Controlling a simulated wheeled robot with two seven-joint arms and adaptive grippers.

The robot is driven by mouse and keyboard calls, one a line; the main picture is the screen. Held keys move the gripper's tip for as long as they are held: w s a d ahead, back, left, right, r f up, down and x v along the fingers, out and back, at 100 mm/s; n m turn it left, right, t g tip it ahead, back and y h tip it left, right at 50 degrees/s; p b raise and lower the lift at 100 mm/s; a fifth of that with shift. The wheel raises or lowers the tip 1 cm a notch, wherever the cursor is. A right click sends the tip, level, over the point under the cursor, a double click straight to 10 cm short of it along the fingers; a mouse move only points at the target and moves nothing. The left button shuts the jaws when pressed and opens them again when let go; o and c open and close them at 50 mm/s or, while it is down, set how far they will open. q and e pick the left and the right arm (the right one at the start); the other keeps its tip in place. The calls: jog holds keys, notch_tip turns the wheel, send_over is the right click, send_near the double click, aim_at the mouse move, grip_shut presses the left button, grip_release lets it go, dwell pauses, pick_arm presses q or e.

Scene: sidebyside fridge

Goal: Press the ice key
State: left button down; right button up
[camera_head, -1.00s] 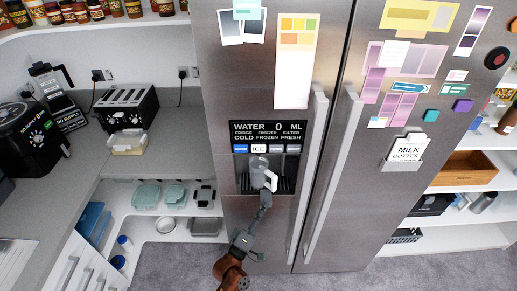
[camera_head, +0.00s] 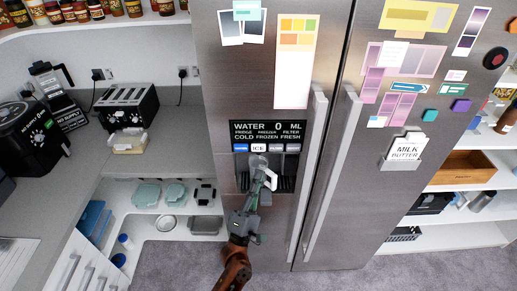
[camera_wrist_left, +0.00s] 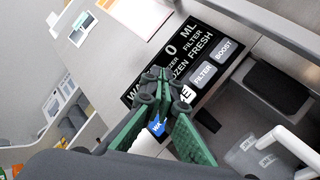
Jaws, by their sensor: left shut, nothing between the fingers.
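The ice key (camera_head: 259,147) is a white key labelled ICE in the row under the dispenser's black display (camera_head: 267,131). In the left wrist view the ice key (camera_wrist_left: 185,95) is partly covered by my fingers. My left gripper (camera_head: 264,174) is shut and empty, in front of the dispenser and just below the key row in the head view. Its dark tips with green pads (camera_wrist_left: 163,84) overlap the panel beside the ice key in the wrist view; I cannot tell whether they touch it. My right gripper is not in view.
A grey jug (camera_head: 257,162) with a white handle stands in the dispenser recess, partly behind my gripper. Long fridge door handles (camera_head: 308,175) rise to the right. A toaster (camera_head: 129,107) stands on the left counter.

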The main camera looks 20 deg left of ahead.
aim_at(258, 148)
pick_arm(q)
jog(key=w+a+b, duration=0.1)
jog(key=w+a, duration=0.1)
jog(key=w, duration=0.6)
jog(key=shift+a, duration=0.2)
jog(key=shift+w, duration=0.2)
dwell(1.1)
jog(key=shift+w+a, duration=0.1)
jog(key=shift+w, duration=0.2)
jog(key=shift+w+a+b, duration=0.1)
jog(key=shift+w+b, duration=0.2)
jog(key=shift+w, duration=0.05)
dwell(0.7)
jog(key=shift+s, duration=0.2)
jog(key=shift+s+d, duration=0.2)
jog(key=shift+s, duration=0.4)
jog(key=shift+p, duration=0.3)
